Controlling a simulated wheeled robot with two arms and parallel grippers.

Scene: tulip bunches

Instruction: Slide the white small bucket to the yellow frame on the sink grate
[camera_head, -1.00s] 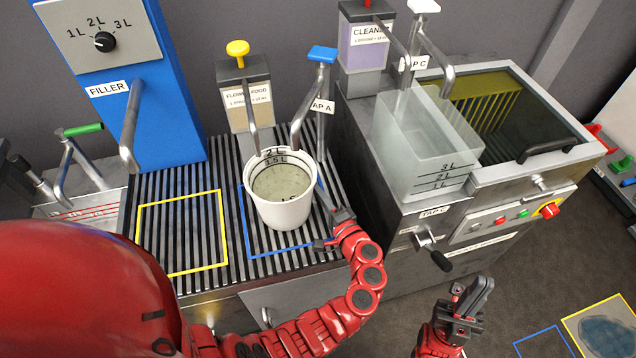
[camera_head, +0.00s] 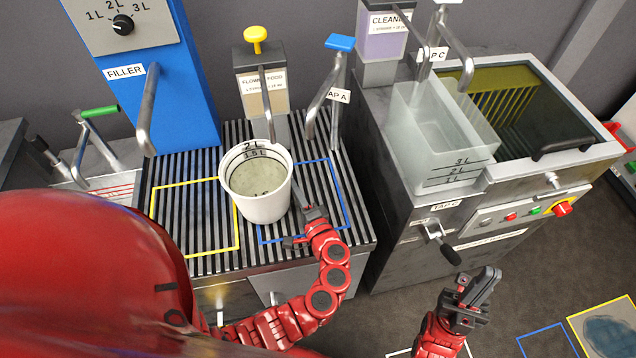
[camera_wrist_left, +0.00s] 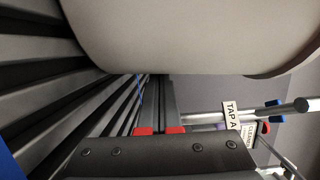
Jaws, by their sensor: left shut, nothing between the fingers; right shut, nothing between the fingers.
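The white small bucket (camera_head: 262,209) stands upright on the striped sink grate (camera_head: 194,216), with pale liquid inside. It straddles the gap between the two frames, covering part of the yellow frame's right side and the blue frame's left side. The yellow frame (camera_head: 198,253) is otherwise empty. My left gripper (camera_head: 302,214) is shut and empty, low at the bucket's right side. My right gripper (camera_head: 484,285) is shut and empty, over the floor.
The blue frame (camera_head: 345,200) lies right of the bucket. The flower food dispenser (camera_head: 262,90) and tap A (camera_head: 325,90) stand behind it. The blue filler (camera_head: 180,90) is behind the yellow frame. A clear container (camera_head: 440,140) stands on the unit to the right.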

